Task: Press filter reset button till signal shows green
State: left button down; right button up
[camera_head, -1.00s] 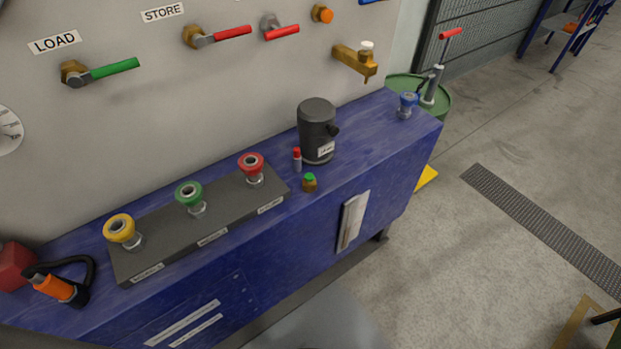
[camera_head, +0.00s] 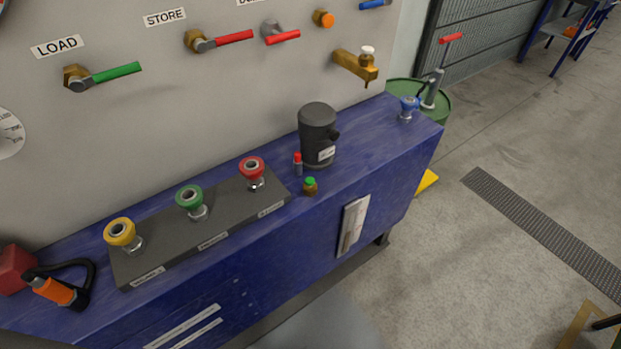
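Three mushroom buttons stand on a dark panel (camera_head: 225,228): yellow (camera_head: 121,233), green (camera_head: 190,198) and red (camera_head: 252,168). The small labels on the panel's front edge are too small to read, so I cannot tell which button is the filter reset. A black canister (camera_head: 317,130) with a white label stands to the right of the panel. Beside it is a small pin with a red top (camera_head: 298,162); in front is a small brass piece with a green top (camera_head: 310,186). Which one is the signal is not clear. Neither of my grippers is in view.
All this sits on a blue bench (camera_head: 375,140) against a grey wall panel with LOAD (camera_head: 57,46) and STORE lever valves. A brass tap (camera_head: 356,65) juts over the bench. An orange-black tool (camera_head: 56,289) lies at the left; a blue knob (camera_head: 408,107) is far right.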

aim_at(309, 181)
jog(key=u, duration=1.2)
jog(key=k, duration=1.15)
jog(key=z, duration=1.7)
jog(key=i, duration=0.5)
